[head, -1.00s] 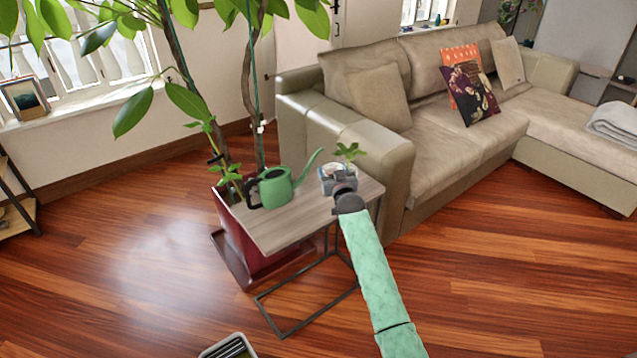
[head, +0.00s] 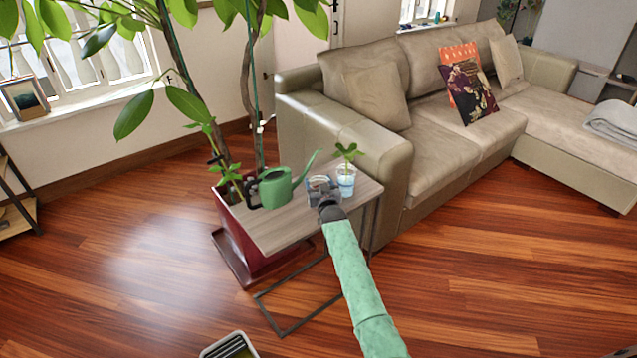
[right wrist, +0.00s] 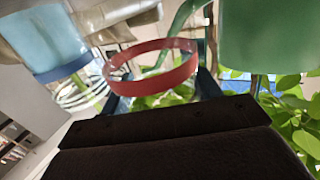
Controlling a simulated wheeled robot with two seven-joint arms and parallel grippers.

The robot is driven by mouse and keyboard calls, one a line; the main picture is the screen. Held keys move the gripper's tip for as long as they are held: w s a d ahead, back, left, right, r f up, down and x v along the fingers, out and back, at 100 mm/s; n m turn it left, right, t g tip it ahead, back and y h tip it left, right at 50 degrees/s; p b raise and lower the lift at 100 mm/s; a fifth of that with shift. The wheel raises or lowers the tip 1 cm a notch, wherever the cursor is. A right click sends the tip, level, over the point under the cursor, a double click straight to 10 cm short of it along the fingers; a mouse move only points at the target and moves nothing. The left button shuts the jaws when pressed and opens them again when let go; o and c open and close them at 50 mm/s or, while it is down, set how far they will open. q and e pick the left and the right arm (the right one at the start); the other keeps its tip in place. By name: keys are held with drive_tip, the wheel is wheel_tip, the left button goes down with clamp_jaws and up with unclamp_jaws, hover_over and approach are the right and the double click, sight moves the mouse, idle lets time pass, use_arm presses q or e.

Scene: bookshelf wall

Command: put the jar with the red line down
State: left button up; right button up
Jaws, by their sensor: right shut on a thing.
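The clear jar (head: 319,183) is at my right gripper (head: 324,194), over the side table (head: 276,229). In the right wrist view its red line shows as a red ring (right wrist: 152,69), with my right gripper's fingers on both sides. The right gripper is shut on the jar. I cannot tell whether the jar's base touches the table. The gripper hides part of the jar in the head view. My left gripper is not in view.
A green watering can (head: 276,187) stands just left of the jar. A clear cup (head: 346,187) with a small plant and bluish content stands close on the right. A red planter (head: 240,240) is beside the table, and the sofa (head: 385,185) behind it.

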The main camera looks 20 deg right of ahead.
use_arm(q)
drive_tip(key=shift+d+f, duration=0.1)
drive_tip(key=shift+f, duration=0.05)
use_arm(e)
drive_tip(key=shift+f, duration=0.1)
drive_tip(key=o, duration=1)
drive_tip(key=shift+c, duration=0.2)
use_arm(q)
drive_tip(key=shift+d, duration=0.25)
